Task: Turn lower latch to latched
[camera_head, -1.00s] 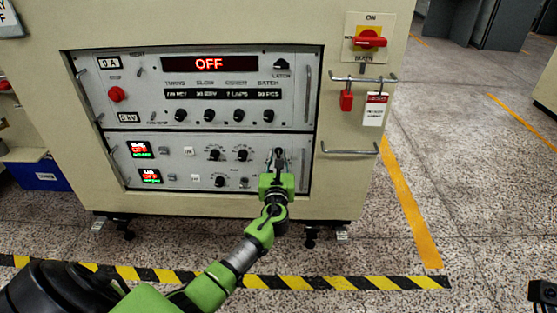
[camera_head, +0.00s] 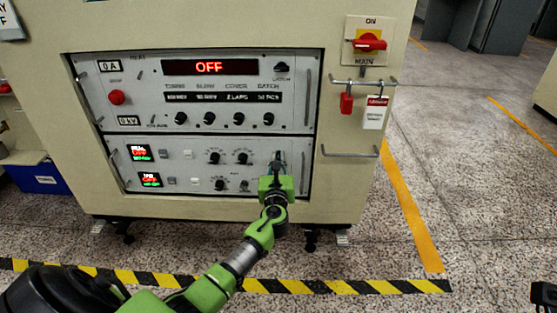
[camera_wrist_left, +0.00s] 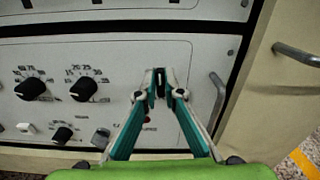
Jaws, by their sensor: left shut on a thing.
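My left gripper (camera_head: 277,158) reaches up to the right part of the lower panel (camera_head: 180,158). In the left wrist view its two fingers (camera_wrist_left: 160,92) come together around a small dark latch knob (camera_wrist_left: 160,80). The fingers cover most of this lower latch, so its angle and label cannot be read. In the head view the gripper hides the lower latch. A separate black latch knob (camera_head: 282,67) sits at the upper right of the upper panel, clear of the gripper.
Black dials (camera_wrist_left: 84,89) stand left of the fingers, and a metal handle (camera_wrist_left: 217,100) stands close on their right. The red main switch (camera_head: 370,41), a red padlock (camera_head: 346,103) and a tag (camera_head: 375,113) are on the cabinet's right side. Open floor lies right.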

